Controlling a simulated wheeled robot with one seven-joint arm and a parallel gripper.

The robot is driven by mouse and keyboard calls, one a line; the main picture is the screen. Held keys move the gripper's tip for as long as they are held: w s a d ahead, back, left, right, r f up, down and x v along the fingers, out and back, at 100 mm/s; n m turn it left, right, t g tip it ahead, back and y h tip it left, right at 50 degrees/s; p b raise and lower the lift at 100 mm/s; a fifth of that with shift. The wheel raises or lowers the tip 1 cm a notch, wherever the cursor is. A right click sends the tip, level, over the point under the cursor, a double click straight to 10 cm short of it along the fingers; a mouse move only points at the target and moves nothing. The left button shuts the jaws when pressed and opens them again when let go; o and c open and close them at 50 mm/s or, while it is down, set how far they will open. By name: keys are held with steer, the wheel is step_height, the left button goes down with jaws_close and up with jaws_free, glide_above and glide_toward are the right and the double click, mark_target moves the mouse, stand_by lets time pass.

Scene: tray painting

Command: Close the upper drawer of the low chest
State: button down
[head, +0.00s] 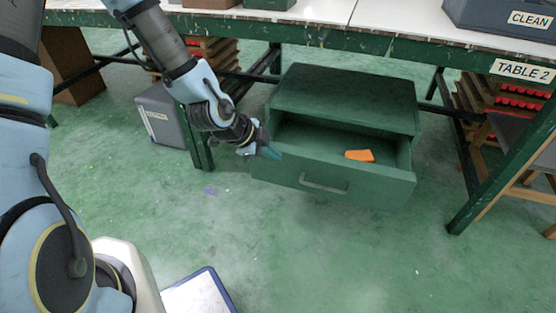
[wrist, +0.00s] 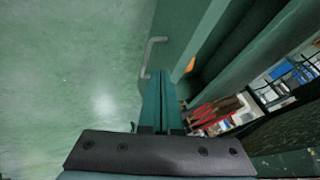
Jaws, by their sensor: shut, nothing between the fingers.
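The low chest (head: 345,95) is dark green and stands on the floor partly under the table. Its upper drawer (head: 375,190) is pulled out, with a grey bar handle (head: 323,184) on its front. An orange block (head: 359,156) lies inside the drawer. My gripper (head: 272,153) is shut and empty at the left end of the drawer front, near its top edge; I cannot tell whether it touches. In the wrist view the shut fingers (wrist: 160,100) point along the drawer front, with the handle (wrist: 150,56) just beyond them.
The table (head: 330,38) runs above and behind the chest, with green legs (head: 485,170) on either side. A grey bin (head: 160,115) stands under it to the left. A white, blue-edged panel (head: 200,296) lies near my base. The floor before the drawer is clear.

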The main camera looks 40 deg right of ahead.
steer(key=b, duration=0.2)
glide_toward(301, 162)
step_height(301, 162, down, 4)
steer(key=s, duration=0.3)
steer(key=shift+w+d+r, duration=0.1)
steer(key=shift+w+d, duration=1.25)
steer(key=shift+d, duration=0.05)
steer(key=w+d+b, duration=0.3)
steer(key=w+d, duration=0.9)
steer(key=d, duration=0.4)
steer(key=shift+d, duration=0.3)
steer(key=shift+w+r, duration=0.15)
